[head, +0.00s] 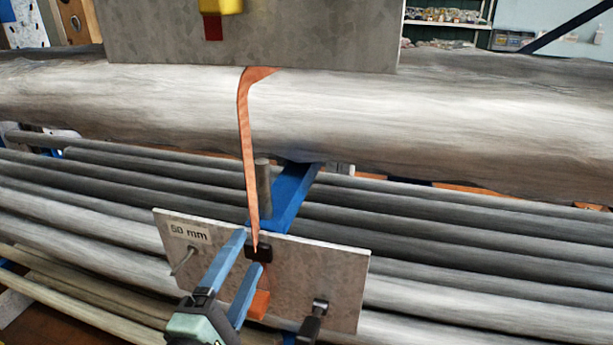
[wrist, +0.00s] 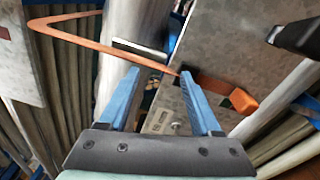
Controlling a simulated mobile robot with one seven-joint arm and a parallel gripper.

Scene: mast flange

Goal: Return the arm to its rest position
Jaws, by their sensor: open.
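My gripper (head: 249,250) has two blue fingers. They are spread apart, and nothing is clasped between them in the wrist view (wrist: 158,74). The fingertips are close to a grey metal plate (head: 335,275) marked "50 mm". A copper-coloured strap (head: 248,150) hangs down over the big pale log to a black clip (head: 259,251) near the plate's top edge. The fingertips appear beside this clip; whether they touch it I cannot tell. In the wrist view the strap (wrist: 75,18) bends at left and its narrow end runs towards the right fingertip.
An orange block (head: 259,304) sits low on the plate, with a black clamp (head: 313,320) right of it. A metal pin (head: 180,262) sticks out at left. A blue beam (head: 290,195) with a grey post (head: 263,185) stands behind. Another grey plate (head: 300,35) is above the log (head: 450,110).

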